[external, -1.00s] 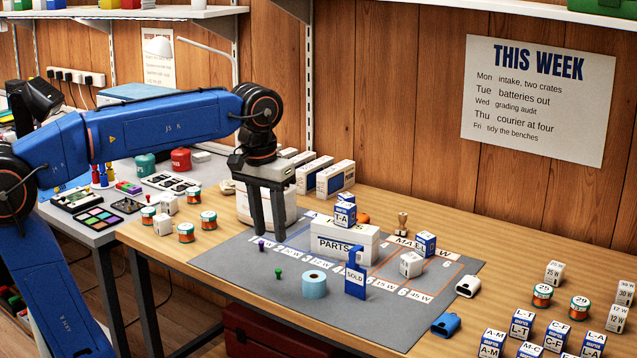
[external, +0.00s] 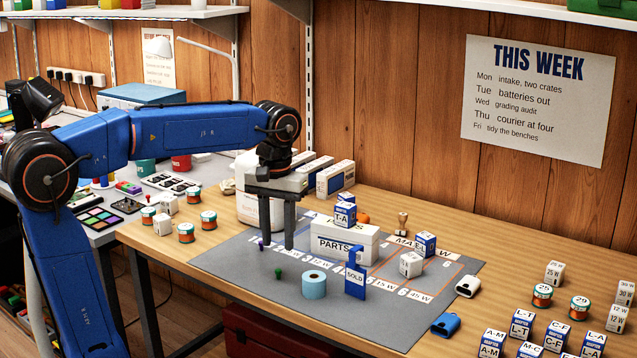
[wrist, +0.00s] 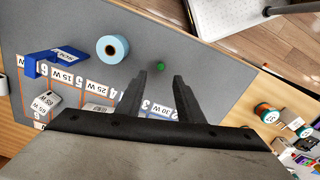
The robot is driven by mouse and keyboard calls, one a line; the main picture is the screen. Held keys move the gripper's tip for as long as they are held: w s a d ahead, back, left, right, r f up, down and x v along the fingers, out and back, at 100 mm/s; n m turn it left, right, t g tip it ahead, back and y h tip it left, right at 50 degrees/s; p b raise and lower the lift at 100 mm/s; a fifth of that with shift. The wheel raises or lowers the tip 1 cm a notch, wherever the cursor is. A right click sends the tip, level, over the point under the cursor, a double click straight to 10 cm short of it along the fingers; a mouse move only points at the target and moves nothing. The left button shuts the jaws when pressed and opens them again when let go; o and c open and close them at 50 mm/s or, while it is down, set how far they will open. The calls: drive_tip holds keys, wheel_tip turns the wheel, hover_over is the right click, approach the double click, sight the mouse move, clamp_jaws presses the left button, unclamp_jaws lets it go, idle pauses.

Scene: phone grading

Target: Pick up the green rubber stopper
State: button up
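The small green rubber stopper (external: 278,274) stands upright on the grey mat, left of the blue tape roll. In the wrist view the stopper (wrist: 160,66) shows as a small green disc just beyond my fingertips, between their lines. My gripper (external: 277,244) is open and empty, its two fingers pointing down above the mat. In the wrist view the gripper (wrist: 160,78) has a clear gap between its fingers. The stopper is not between the fingers.
A purple stopper (external: 261,245) stands by my left finger. The blue tape roll (external: 314,284), a blue SOLD stand (external: 355,278) and a white PARTS box (external: 342,243) are to the right. A white tub (external: 246,210) is behind. The mat's front left (external: 225,270) is clear.

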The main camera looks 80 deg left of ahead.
sight(278, 270)
drive_tip(key=shift+f, duration=3.9)
clamp_jaws()
